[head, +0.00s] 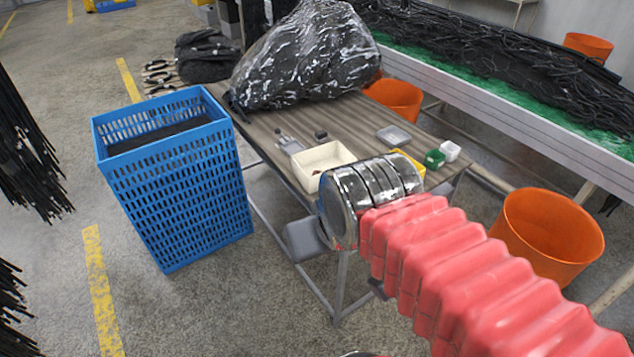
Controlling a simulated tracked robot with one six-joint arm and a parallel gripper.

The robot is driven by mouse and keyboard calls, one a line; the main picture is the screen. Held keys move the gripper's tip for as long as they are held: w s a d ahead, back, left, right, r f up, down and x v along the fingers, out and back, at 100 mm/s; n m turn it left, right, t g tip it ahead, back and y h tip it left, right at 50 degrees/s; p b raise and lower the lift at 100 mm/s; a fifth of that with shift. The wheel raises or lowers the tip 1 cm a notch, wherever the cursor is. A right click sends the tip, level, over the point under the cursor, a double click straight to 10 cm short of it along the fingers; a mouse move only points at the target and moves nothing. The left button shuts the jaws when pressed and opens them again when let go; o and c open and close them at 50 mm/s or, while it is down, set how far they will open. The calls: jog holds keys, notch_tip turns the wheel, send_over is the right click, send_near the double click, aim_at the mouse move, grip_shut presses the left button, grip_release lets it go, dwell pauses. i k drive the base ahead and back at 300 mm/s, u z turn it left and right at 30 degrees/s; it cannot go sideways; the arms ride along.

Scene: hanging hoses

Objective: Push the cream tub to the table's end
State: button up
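The cream tub (308,160) is a square, open, pale container. It stands upright on the brown wooden table (345,117), near the table's front edge. The wrist covers the tub's lower right side.
A tall blue crate (185,195) stands left of the table. A large black plastic bundle (303,58) covers the table's far part. Small grey, green, white and yellow containers lie near the tub. Orange buckets (548,232) stand right and behind. Black hoses hang at the left edge.

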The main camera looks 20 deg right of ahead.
aim_at(323, 157)
jog(key=u, duration=0.25)
jog(key=k, duration=0.6)
jog(key=u, duration=0.6)
jog(key=i, duration=1.6)
jog(key=z, duration=0.25)
jog(key=i, duration=0.6)
jog(key=z, duration=0.8)
jog(key=i, duration=0.5)
jog(key=z, duration=0.35)
